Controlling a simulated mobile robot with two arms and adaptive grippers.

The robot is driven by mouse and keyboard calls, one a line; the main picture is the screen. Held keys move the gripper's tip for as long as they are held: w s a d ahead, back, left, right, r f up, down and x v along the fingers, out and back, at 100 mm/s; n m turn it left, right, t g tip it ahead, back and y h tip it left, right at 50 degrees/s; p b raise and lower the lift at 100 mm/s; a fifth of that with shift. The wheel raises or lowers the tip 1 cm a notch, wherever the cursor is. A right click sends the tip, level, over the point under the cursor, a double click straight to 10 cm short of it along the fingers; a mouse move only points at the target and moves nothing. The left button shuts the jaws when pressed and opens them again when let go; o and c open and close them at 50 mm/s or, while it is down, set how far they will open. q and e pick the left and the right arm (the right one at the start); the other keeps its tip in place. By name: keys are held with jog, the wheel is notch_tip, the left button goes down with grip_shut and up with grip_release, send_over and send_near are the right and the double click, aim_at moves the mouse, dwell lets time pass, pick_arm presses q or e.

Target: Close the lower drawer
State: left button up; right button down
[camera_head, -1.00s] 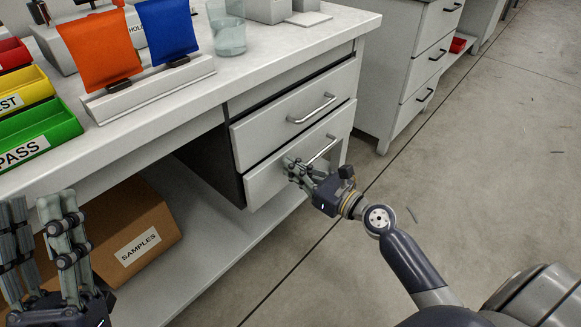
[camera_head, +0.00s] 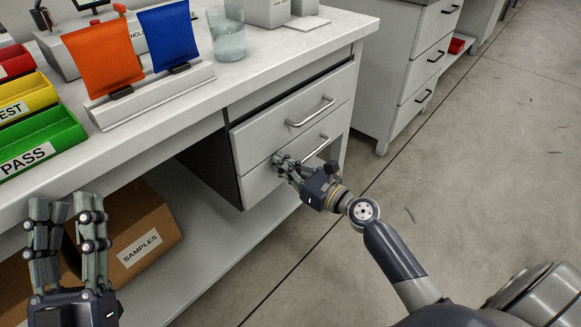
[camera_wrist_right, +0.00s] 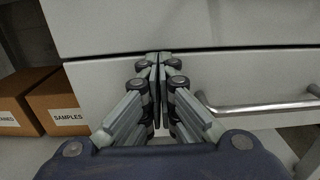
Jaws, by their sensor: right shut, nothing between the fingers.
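The lower drawer (camera_head: 262,182) is the bottom white front in the bench's drawer unit, with a metal bar handle (camera_head: 314,149). It looks about flush with the upper drawer (camera_head: 285,112). My right gripper (camera_head: 279,160) is shut and empty, its fingertips at the lower drawer front, left of the handle. In the right wrist view the closed fingertips (camera_wrist_right: 155,58) point at the lower drawer front (camera_wrist_right: 235,75), near its top edge; contact looks likely. The handle (camera_wrist_right: 260,106) is to their right. My left gripper (camera_head: 68,205) is open and empty, in front of the bench at lower left.
A SAMPLES box (camera_head: 130,235) sits on the lower shelf (camera_head: 215,245). The benchtop (camera_head: 160,135) holds colored bins, orange and blue pouches on a stand, and a glass (camera_head: 228,38). Another drawer cabinet (camera_head: 400,75) stands behind to the right. The floor (camera_head: 480,160) at right is clear.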

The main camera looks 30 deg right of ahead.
dwell(0.4)
jog(key=v, duration=0.8)
jog(key=shift+s+r, duration=0.1)
